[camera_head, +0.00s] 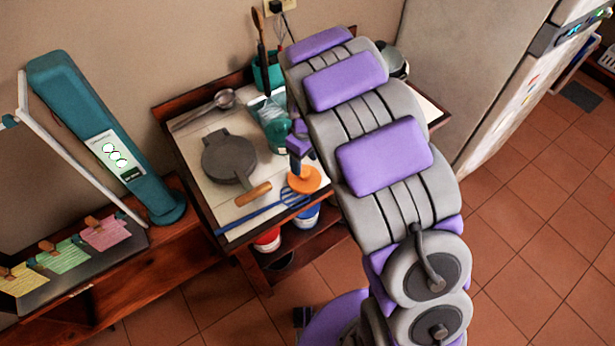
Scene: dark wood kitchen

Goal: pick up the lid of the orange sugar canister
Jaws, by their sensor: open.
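A round orange thing (304,180), which looks like the top of the sugar canister, stands near the front edge of the small table. I cannot make out the seam between lid and body from this angle. My gripper (296,160) is a small purple shape just above and behind the orange top in the picture, to the left of my arm. It is open, and nothing shows held in it. Whether its fingers touch the lid is too small to tell. My large grey and purple arm covers the table's right part.
A clear teal-tinted container (272,120) and a teal utensil pot (267,72) stand behind. A metal ladle (222,99) lies at the back left.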

